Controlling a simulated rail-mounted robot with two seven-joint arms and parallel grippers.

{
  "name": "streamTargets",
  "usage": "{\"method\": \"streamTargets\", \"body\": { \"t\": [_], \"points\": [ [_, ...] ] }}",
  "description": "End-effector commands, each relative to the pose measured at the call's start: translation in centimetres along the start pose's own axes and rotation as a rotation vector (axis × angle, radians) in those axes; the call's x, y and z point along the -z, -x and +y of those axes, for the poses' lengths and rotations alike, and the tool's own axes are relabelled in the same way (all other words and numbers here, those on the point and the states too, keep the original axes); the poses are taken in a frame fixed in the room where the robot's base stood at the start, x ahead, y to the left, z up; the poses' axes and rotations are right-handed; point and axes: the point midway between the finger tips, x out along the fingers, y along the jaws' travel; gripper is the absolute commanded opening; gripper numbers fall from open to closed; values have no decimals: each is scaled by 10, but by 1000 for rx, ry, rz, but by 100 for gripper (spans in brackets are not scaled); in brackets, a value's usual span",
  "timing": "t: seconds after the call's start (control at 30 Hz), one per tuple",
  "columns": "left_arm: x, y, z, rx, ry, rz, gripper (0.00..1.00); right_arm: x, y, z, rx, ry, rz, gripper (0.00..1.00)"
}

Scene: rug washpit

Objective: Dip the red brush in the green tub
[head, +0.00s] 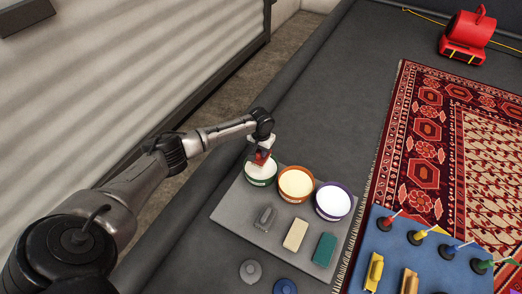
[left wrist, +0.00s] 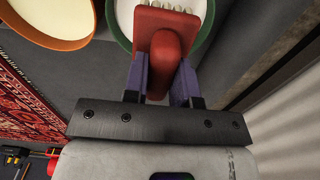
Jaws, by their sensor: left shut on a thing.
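The green tub (head: 261,174) stands at the left of a row of tubs and holds a pale, whitish content. My left gripper (head: 262,150) is over it, at the end of the arm from the left. It is shut on the red brush (left wrist: 165,45), which also shows in the head view (head: 262,158). In the left wrist view the brush lies between the two purple-grey fingers, over the mouth of the green tub (left wrist: 208,25). Pale bristles show past its far end. Whether they touch the content I cannot tell. My right gripper is not in view.
An orange tub (head: 296,197) and a purple tub (head: 346,205) stand close to the right on a grey mat (head: 233,208). Several blocks lie in front. A blue mat (head: 378,216) holds brushes and coloured-handled tools. A patterned rug (head: 400,170) and red blower (head: 467,38) are farther right.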

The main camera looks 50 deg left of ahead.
Motion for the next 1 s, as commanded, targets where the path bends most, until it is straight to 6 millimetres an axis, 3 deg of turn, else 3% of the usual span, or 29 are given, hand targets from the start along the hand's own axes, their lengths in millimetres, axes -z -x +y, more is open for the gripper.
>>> {"method": "streamTargets", "body": {
  "t": [0.03, 0.4, 1.0],
  "points": [
    [0, -9, 0, 0, 0, 1, 6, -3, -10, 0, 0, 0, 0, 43],
    [0, -38, 0, 1, -1, 2, 6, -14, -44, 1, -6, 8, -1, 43],
    [0, -85, 0, -1, 0, 1, 6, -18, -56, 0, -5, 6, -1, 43]
  ]
}}
